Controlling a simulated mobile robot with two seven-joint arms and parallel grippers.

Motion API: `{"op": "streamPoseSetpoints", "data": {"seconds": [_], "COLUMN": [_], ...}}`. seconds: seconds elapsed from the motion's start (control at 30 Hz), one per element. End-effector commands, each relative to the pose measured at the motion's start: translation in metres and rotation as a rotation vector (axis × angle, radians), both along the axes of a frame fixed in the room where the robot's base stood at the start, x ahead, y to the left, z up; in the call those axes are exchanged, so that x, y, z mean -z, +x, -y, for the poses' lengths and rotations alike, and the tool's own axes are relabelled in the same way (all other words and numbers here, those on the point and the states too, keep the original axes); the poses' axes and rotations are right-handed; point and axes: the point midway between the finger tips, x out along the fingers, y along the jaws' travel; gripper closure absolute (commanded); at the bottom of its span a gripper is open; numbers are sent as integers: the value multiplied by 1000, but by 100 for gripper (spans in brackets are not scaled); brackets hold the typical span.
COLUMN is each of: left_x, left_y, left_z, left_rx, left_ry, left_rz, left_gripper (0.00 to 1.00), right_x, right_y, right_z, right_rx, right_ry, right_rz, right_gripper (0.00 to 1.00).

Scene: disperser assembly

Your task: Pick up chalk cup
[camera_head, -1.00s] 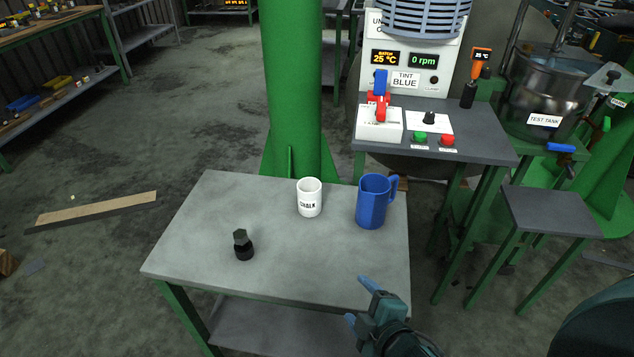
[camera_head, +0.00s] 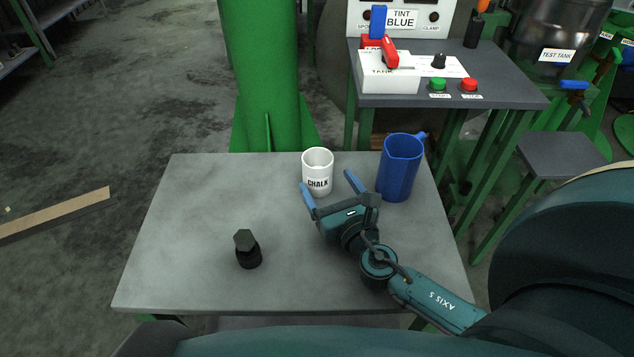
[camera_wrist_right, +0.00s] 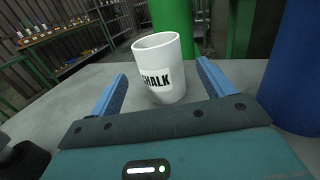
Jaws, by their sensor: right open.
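The white chalk cup (camera_head: 317,170), labelled CHALK, stands upright on the grey table (camera_head: 200,205) near its back edge. My right gripper (camera_head: 328,188) is open, with its blue fingers pointing at the cup from the front. In the right wrist view the cup (camera_wrist_right: 163,70) stands just ahead, between the lines of the two fingers (camera_wrist_right: 160,85); I cannot tell whether its near side is between the tips. Nothing is held. My left gripper is not in view.
A blue jug (camera_head: 399,168) stands close to the right of the cup and gripper. A black bolt-like part (camera_head: 247,249) stands at the front left of the table. A green column (camera_head: 266,80) rises behind the table. The table's left side is clear.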

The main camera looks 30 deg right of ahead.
Motion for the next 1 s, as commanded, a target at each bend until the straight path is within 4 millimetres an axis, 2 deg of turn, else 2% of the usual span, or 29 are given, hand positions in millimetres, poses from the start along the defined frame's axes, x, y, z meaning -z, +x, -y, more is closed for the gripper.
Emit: {"op": "streamPoseSetpoints", "data": {"seconds": [0.03, 0.07, 0.13, 0.37, 0.67, 0.97, 1.0], "left_x": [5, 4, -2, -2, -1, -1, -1], "left_y": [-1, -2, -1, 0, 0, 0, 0], "left_z": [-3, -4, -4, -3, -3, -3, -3], "left_rx": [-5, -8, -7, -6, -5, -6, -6], "left_ry": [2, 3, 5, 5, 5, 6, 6], "left_rz": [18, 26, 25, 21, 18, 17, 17], "left_gripper": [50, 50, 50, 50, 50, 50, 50], "right_x": [15, 19, 11, 11, 12, 12, 12], "right_y": [0, 0, 10, 26, 70, 75, 75], "right_z": [0, 0, 1, 2, 4, 4, 4], "right_rx": [1, 1, 2, 2, 1, 0, 0], "right_ry": [-1, 1, 3, 2, 5, 4, 4], "right_rz": [-1, -1, 4, 2, 1, 0, 0], "right_gripper": [19, 19, 19, 19, 19, 19, 22]}}
